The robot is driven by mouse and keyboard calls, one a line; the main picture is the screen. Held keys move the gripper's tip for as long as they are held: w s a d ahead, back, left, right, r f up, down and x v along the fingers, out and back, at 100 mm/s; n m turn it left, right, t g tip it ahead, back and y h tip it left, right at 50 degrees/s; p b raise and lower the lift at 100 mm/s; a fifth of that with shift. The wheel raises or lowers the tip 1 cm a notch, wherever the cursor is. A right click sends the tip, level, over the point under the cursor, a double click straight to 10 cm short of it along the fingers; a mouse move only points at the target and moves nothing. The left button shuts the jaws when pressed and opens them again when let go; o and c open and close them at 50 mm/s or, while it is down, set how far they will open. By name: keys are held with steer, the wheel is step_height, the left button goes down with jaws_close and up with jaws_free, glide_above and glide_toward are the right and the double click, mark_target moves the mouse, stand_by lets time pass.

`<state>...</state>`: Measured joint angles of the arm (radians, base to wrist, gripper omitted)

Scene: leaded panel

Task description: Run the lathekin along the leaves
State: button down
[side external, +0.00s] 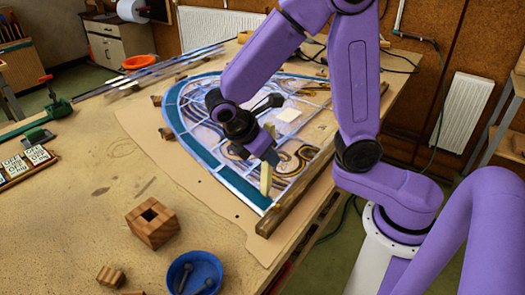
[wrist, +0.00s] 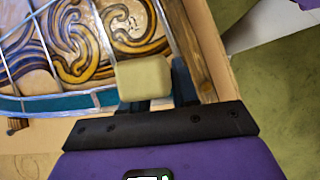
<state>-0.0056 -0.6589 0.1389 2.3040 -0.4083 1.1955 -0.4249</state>
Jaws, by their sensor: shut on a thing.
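The leaded panel (side external: 178,124) lies on the bench, with a teal border, pale glass, brown scrolls and grey lead lines. Its scrolls (wrist: 85,40) and lead lines show in the wrist view. My gripper (side external: 266,158) is shut on the lathekin (side external: 266,180), a pale yellowish tool pointing down near the panel's front right corner. In the wrist view the lathekin (wrist: 145,78) is a blunt block between my fingers, over the panel's edge near the teal border. I cannot tell whether its tip touches the lead; the leaves beneath it are partly hidden.
A wooden batten (side external: 296,196) runs along the panel's right edge. A wooden block with a hole (side external: 153,222) and a blue bowl (side external: 194,272) stand at the front. A pale square (side external: 288,115) lies on the panel. Lead strips (side external: 150,75) lie at the back left. The bench's left middle is clear.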

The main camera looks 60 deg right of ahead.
steer(key=shift+s+f, duration=0.1)
steer(key=shift+s, duration=0.05)
steer(key=shift+r, duration=2.55)
